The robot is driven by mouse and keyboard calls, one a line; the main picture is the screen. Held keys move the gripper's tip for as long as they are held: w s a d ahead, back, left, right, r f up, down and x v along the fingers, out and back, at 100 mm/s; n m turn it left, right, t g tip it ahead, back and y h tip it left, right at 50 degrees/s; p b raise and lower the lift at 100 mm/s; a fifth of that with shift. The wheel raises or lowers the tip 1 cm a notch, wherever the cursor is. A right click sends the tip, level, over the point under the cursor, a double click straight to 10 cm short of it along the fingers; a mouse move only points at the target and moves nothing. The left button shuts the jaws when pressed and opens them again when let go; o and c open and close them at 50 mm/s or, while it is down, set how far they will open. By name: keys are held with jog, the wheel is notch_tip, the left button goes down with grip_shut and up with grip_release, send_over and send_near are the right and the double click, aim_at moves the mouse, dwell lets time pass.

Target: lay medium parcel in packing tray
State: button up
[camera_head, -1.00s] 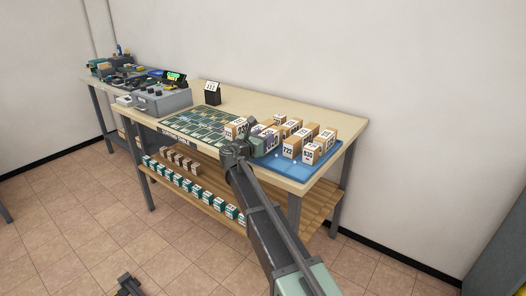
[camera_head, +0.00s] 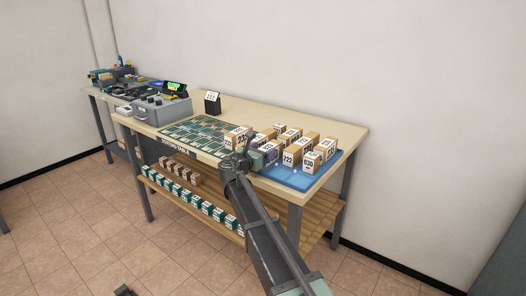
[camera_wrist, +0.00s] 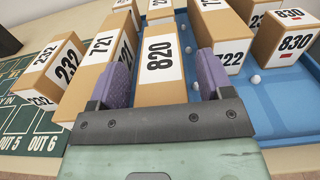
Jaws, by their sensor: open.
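Several brown parcels with white number labels stand in the blue tray (camera_head: 290,181) at the right of the table. Parcel 722 (camera_wrist: 228,42) is to the right. In the head view my gripper (camera_head: 243,158) is at the tray's left front side and hides parcels behind it. No label marks which parcel is medium.
Parcel 232 (camera_wrist: 57,68) stands left of the tray by the green printed mat (camera_head: 193,137). Parcel 830 (camera_wrist: 287,38) is at the right. A black number sign (camera_head: 212,103) and grey box (camera_head: 160,108) stand farther left. The lower shelf (camera_head: 270,222) holds small boxes.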

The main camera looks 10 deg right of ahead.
jog(key=v, duration=1.1)
jog(key=shift+s+a, duration=0.15)
jog(key=shift+s, duration=0.1)
